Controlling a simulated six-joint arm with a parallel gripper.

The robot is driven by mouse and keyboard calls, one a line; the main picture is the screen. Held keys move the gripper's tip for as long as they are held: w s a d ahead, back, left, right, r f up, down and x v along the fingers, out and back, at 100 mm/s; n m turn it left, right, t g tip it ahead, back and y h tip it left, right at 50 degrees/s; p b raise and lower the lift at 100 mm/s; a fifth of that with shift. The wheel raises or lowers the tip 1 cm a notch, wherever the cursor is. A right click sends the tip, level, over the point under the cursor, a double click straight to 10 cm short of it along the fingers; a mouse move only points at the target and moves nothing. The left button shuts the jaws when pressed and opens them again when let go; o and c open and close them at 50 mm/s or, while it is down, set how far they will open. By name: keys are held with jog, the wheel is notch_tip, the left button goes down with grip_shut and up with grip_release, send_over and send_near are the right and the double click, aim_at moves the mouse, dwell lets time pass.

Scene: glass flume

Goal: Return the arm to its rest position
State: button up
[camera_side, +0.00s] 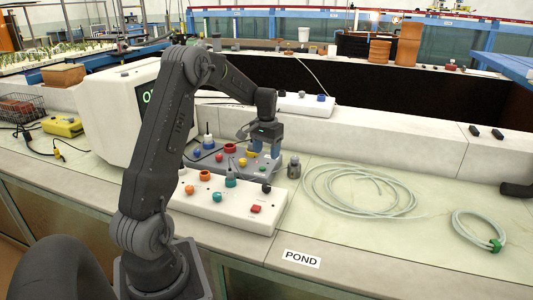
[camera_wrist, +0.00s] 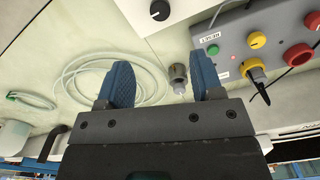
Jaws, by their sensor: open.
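My gripper (camera_side: 265,148) hangs fingers down above the right part of the grey control box (camera_side: 240,172) in the side view. Its two blue fingers are apart in the wrist view (camera_wrist: 164,80) and nothing is between them that I can see as held. A small grey metal fitting (camera_side: 294,167) stands on the bench just right of the gripper. It also shows beyond the fingertips in the wrist view (camera_wrist: 178,75). My arm is bent up and reaches out over the bench.
A white panel (camera_side: 222,210) with coloured knobs lies in front of the grey box. Another white panel (camera_side: 308,105) sits on the ledge behind. A white display unit (camera_side: 105,115) stands left. A coiled pale hose (camera_side: 375,204) and a smaller coil (camera_side: 478,228) lie right, with bare bench around them.

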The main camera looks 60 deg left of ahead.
jog(key=s+d+r+m+t+y, duration=0.1)
jog(key=s+d+r+m, duration=0.1)
jog(key=d+r, duration=0.6)
jog(key=s+d+r+m+t, duration=0.1)
jog(key=s+d+r+t, duration=0.3)
jog(key=d, duration=0.9)
jog(key=s+d+r+m+h, duration=0.1)
jog(key=s+d+m, duration=0.1)
jog(key=s+d, duration=1)
jog(key=shift+s+d+m+t, duration=0.15)
jog(key=shift+d+m+t, duration=0.15)
jog(key=shift+m, duration=0.1)
